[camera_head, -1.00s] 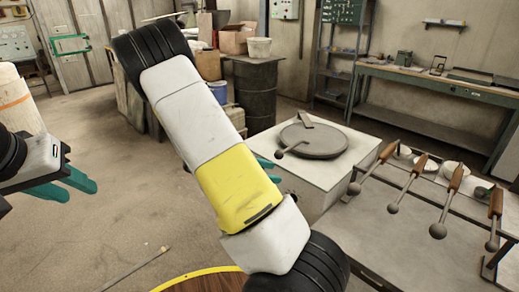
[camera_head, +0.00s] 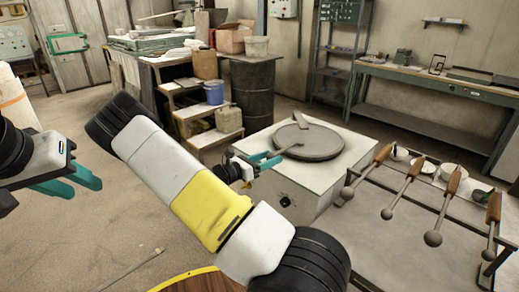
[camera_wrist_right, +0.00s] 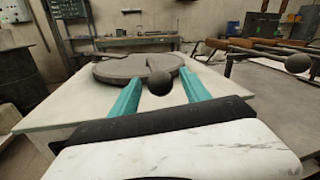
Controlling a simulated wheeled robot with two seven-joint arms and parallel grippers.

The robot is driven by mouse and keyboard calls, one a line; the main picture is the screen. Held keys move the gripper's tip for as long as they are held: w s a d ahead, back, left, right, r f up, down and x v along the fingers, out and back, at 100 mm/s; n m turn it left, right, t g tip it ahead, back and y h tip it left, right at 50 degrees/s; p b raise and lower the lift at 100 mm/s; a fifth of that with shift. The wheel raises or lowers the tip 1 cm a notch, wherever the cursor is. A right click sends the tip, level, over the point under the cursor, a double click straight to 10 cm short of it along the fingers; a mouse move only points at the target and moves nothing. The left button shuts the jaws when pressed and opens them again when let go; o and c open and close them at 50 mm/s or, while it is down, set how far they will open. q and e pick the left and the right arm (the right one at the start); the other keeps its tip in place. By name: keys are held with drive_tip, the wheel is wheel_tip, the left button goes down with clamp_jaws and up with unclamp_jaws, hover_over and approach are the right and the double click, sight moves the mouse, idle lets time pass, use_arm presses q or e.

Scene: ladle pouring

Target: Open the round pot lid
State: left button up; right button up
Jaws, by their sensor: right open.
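The round grey pot lid (camera_head: 318,145) lies flat on a pale square block. In the right wrist view the lid (camera_wrist_right: 118,72) shows ahead of the fingers. A thin rod on the lid ends in a dark ball (camera_wrist_right: 161,87), which appears between the fingers; whether they touch it I cannot tell. My right gripper (camera_head: 268,159) is open at the lid's near left edge, and its teal fingers also show in the right wrist view (camera_wrist_right: 159,76). My left gripper (camera_head: 78,183) is open and empty at the far left, away from the lid.
The pale block (camera_head: 345,172) stands beside a metal table (camera_head: 385,240) at the right, with several wooden-handled ladles (camera_head: 447,195) along it. A dark barrel (camera_head: 253,95) and a small step shelf (camera_head: 228,120) stand behind.

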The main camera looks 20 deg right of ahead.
drive_tip(key=shift+w+d, duration=0.1)
drive_tip(key=shift+d, duration=0.4)
clamp_jaws()
idle(1.1)
